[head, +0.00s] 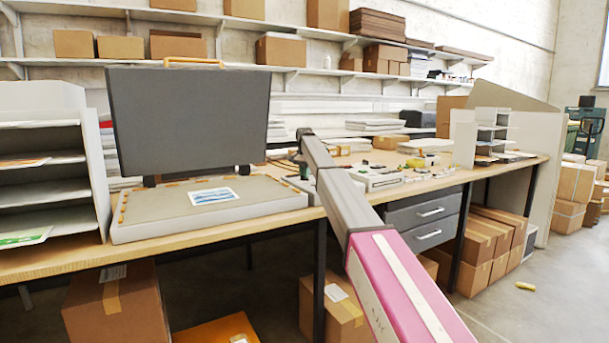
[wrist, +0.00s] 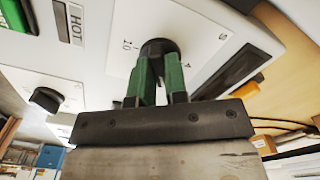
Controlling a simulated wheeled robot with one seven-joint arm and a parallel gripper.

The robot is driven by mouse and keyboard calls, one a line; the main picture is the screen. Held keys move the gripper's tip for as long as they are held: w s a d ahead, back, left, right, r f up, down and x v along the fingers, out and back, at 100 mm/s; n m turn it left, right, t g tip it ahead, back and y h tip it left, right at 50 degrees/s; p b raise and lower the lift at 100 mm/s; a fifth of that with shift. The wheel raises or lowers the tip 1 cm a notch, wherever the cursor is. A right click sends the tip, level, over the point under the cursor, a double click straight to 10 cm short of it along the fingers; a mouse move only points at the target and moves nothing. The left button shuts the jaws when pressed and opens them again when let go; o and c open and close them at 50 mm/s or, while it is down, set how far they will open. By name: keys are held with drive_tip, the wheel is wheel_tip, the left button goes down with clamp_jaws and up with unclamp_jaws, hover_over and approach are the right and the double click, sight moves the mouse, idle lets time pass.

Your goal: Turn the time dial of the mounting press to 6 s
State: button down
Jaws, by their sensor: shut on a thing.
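The mounting press (head: 125,228) stands on the bench in the head view, with its dark lid (head: 190,120) raised. In the wrist view my gripper (wrist: 159,68) has its green fingers closed on a black round dial (wrist: 158,47). The dial sits on a white plate (wrist: 118,60) with printed numbers, of which a 10 and a 4 can be made out. The fingers hide part of the dial, and I cannot tell which mark it points to. A second black dial (wrist: 45,99) is to the left, apart from my gripper.
A paper shelf (head: 95,170) stands left of the press. Papers and small tools (head: 380,178) lie on the bench to the right. Cardboard boxes (head: 115,305) are under the bench.

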drive_tip(key=shift+m, duration=0.4)
drive_tip(key=c, duration=1.1)
unclamp_jaws()
drive_tip(key=shift+c, duration=0.2)
wheel_tip(320, 180, up, 11)
drive_tip(key=shift+f, duration=0.1)
